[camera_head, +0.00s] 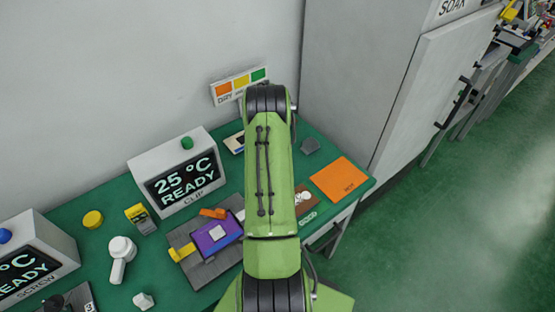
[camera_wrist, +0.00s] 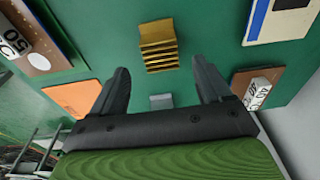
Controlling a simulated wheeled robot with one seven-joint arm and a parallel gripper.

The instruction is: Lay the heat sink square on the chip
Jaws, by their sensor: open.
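The heat sink (camera_wrist: 158,45), a gold-coloured block with parallel fins, lies on the green bench top in the wrist view. It is hidden behind my arm in the head view. My gripper (camera_wrist: 160,67) is open and empty, its two dark fingers apart. The heat sink appears beyond the fingertips, between their lines; the exact gap cannot be told. The chip (camera_head: 217,233) is a pale square on a purple board (camera_head: 209,246), which sits on a dark grey fixture plate (camera_head: 188,266) left of my arm in the head view.
A yellow lever (camera_head: 181,253) and an orange lever (camera_head: 213,213) flank the board. A READY display box (camera_head: 179,172) stands behind it. An orange mat (camera_head: 339,179) lies to the right. A small grey block (camera_wrist: 161,101) sits between the finger bases in the wrist view.

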